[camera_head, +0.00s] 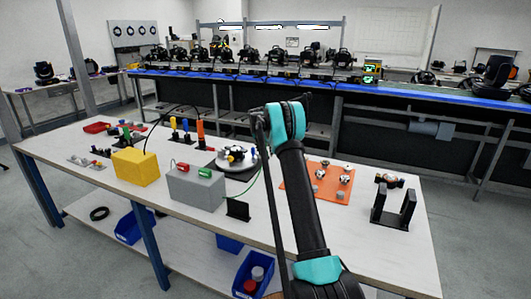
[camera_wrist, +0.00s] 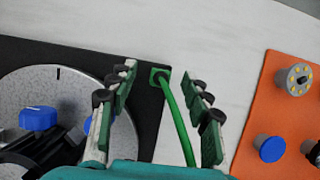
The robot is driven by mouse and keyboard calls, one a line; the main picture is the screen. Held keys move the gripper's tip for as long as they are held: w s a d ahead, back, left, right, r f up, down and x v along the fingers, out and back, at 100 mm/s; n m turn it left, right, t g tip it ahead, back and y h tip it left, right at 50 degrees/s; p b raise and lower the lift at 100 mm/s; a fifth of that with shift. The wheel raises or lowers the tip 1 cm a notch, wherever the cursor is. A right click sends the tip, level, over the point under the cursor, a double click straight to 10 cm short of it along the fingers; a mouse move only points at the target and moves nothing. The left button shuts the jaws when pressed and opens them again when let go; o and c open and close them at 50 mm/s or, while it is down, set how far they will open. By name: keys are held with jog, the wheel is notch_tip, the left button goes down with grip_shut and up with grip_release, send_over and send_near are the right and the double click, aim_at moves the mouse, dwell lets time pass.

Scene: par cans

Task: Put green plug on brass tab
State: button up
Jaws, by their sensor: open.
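The green plug (camera_wrist: 159,76) shows in the wrist view as a small green block with a green cable (camera_wrist: 176,112). It appears at the edge of the black base (camera_wrist: 148,118), between the fingers of my gripper (camera_wrist: 163,77). The fingers are open, and I see no contact with the plug. The cable runs back between them. In the head view the green cable (camera_head: 256,189) curves up towards my arm, which hides the gripper and the plug. I cannot make out the brass tab in either view.
A grey disc (camera_head: 227,164) with several blue knobs sits left of the gripper. An orange mat (camera_head: 309,185) with metal parts lies to the right. A grey box (camera_head: 196,190), a yellow box (camera_head: 135,167) and a black stand (camera_head: 238,209) are nearby. Bare table lies between base and mat.

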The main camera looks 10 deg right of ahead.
jog(key=shift+r, duration=0.1)
jog(key=v, duration=1.2)
jog(key=shift+d, duration=0.1)
